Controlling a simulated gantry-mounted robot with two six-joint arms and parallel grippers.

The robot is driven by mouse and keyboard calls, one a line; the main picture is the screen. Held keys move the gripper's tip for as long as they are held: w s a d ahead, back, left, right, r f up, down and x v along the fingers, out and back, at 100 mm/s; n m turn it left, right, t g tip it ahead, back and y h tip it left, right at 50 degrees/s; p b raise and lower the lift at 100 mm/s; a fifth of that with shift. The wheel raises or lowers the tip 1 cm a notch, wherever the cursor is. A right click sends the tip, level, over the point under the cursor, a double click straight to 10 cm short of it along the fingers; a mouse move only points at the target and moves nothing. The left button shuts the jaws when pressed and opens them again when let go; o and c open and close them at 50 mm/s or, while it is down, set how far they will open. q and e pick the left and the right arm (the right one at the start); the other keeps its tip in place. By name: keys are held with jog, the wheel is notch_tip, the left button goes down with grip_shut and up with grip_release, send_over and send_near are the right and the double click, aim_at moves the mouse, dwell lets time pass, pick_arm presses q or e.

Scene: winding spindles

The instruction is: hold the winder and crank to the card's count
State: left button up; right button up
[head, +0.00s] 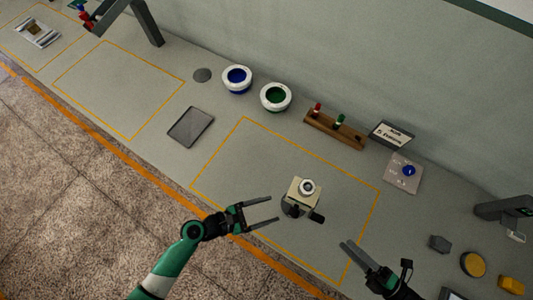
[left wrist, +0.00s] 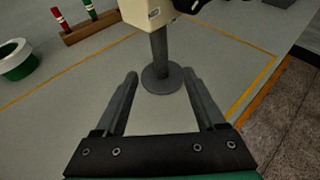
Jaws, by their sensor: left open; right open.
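The winder (head: 301,192) is a cream block with a round white top, on a post, inside the large orange outline. A black part, perhaps the crank handle (head: 317,217), sticks out at its lower right. My left gripper (head: 275,209) is open and empty, left of the winder and pointing at it. In the left wrist view the winder's grey post and round base (left wrist: 162,80) show ahead between the open fingers (left wrist: 160,74), apart from them. My right gripper (head: 346,245) is open at the lower right, clear of the winder. The card (head: 391,134) stands at the back; its text is too small to read surely.
A wooden rack (head: 334,130) holds a red and a green spindle. Two white bowls, blue-lined (head: 237,79) and green-lined (head: 275,97), stand to its left. A plate with a blue knob (head: 403,172) is at right. A dark tray (head: 190,127) lies left. Small blocks lie far right.

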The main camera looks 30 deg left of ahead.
dwell(0.3)
pick_arm(q)
jog(key=x, duration=1.1)
jog(key=shift+w+d+f, duration=0.15)
jog(key=shift+w+d, duration=0.05)
jog(key=shift+w, duration=0.1)
jog(key=shift+c, duration=0.4)
grip_shut()
dwell(0.5)
